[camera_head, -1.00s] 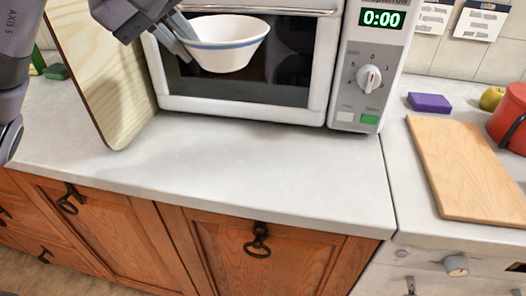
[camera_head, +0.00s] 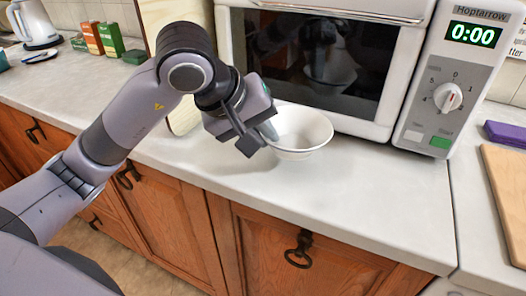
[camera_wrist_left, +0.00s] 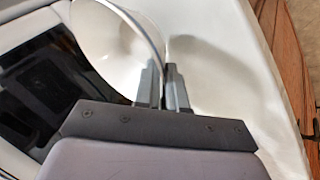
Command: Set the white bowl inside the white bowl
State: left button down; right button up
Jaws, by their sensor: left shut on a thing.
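One white bowl (camera_head: 301,133) hangs over or stands on the counter in front of the microwave; I cannot tell if it touches the counter. It is roughly upright, with its hollow up. My left gripper (camera_head: 268,131) is shut on its left rim. In the left wrist view the bowl (camera_wrist_left: 105,38) shows at the upper left, with its wall between the fingers of the gripper (camera_wrist_left: 163,78). Only one white bowl is in view; a second one is not seen. My right gripper is not in view.
The microwave (camera_head: 408,14) stands just behind the bowl. The counter (camera_head: 360,195) is clear in front and to the right. A kettle (camera_head: 32,25) and several small boxes (camera_head: 108,40) stand at the far left. A purple sponge (camera_head: 506,133) and a wooden board (camera_head: 508,190) are at the right.

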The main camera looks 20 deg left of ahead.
pick_arm(q)
jog(key=shift+f, duration=2.05)
jog(key=shift+f+b, duration=0.1)
jog(key=shift+b, duration=0.2)
jog(key=c, duration=1.2)
grip_release()
